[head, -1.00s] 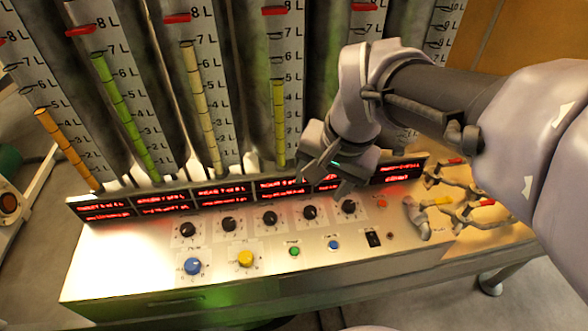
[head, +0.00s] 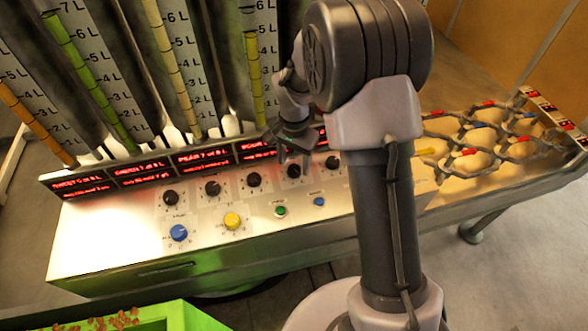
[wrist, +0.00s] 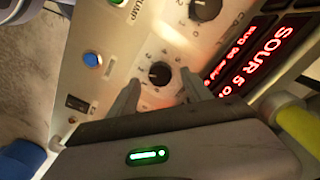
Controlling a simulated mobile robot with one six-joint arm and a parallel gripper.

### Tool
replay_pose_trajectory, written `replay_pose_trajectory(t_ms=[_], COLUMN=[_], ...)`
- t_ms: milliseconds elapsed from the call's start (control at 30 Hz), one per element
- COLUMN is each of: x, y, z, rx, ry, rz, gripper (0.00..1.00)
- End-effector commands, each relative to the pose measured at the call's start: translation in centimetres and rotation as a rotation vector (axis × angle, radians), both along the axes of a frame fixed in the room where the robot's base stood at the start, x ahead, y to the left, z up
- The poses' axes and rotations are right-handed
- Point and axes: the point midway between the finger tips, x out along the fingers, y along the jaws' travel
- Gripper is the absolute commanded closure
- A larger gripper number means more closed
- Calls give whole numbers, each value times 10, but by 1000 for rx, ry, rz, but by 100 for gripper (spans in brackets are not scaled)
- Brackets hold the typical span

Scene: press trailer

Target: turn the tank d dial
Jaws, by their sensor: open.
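The tank d dial appears to be the fourth black knob (head: 293,170) from the left in the upper row of the panel; its letter is not readable. In the wrist view a black dial (wrist: 160,73) with a pale scale ring sits between the fingers, with space on both sides. My gripper (wrist: 160,82) is open, its fingers straddling that dial without visible contact. In the head view my gripper (head: 294,157) is just above the fourth knob, pointing down at the panel. The wrist view does not show how high the fingertips are above the panel.
A neighbouring black dial (wrist: 205,9), a blue button (wrist: 92,60) and a black switch (wrist: 75,103) are close by. Red displays (head: 207,155) and tall tank gauges stand behind the knobs.

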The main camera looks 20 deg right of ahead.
Motion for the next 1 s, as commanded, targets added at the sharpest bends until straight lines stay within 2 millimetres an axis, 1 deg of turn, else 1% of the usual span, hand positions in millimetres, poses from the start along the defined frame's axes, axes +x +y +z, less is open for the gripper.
replay_pose_trajectory(t_ms=[33,133,433,567,600,667,700,733,1000], x=[0,0,0,0,0,0,0,0,0], y=[0,0,0,0,0,0,0,0,0], z=[-10,-18,-20,-20,-20,-20,-20,-20,-19], rx=[0,0,0,0,0,0,0,0,0], ry=[0,0,-1,-1,-1,-1,-1,-1,-1], rz=[0,0,0,1,1,0,1,1,31], gripper=[42,42,42,68,76,88,95,100,100])
